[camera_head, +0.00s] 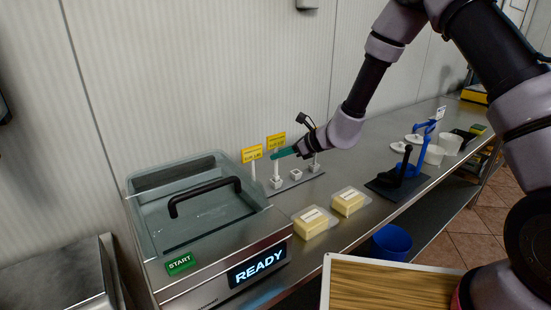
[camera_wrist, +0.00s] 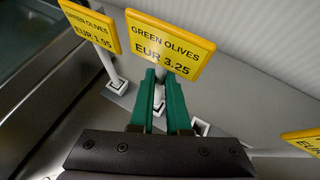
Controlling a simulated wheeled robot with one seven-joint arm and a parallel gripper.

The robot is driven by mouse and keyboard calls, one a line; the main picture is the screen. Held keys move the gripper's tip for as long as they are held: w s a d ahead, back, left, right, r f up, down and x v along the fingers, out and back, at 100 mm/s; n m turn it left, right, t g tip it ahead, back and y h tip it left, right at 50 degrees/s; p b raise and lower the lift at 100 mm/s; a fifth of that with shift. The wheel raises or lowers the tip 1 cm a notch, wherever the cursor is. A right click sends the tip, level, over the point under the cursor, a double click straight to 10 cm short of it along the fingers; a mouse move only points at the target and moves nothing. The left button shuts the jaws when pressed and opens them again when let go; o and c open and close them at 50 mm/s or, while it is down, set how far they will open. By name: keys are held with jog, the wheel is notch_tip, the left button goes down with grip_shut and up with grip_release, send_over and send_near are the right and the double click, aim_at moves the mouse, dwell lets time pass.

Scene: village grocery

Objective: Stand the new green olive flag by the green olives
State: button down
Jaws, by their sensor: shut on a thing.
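A yellow flag reading "GREEN OLIVES EUR 3.25" (camera_wrist: 165,45) stands on a thin white post. My gripper (camera_wrist: 160,80) is shut on that post, with a green finger on each side, just below the sign. In the head view my gripper (camera_head: 284,153) is at this flag (camera_head: 276,141), above the counter by the wall. A second green olives flag (camera_wrist: 89,27), with a lower price, stands to its left on its own white foot; it also shows in the head view (camera_head: 252,153). I cannot tell whether the held post rests in its foot. No olives are clearly visible.
An empty white socket (camera_wrist: 201,127) is right of the held post. Another yellow flag (camera_wrist: 304,140) is at the right edge. A READY machine (camera_head: 215,215) with a clear lid stands left. Two yellow blocks (camera_head: 310,224) (camera_head: 347,203) lie in front. Blue and black stands are farther right.

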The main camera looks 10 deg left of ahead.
jog(key=shift+r, duration=1.4)
notch_tip(320, 180, up, 6)
jog(key=shift+r, duration=0.25)
jog(key=s+d, duration=1.3)
jog(key=d, duration=0.2)
jog(key=shift+s, duration=0.2)
dwell(0.4)
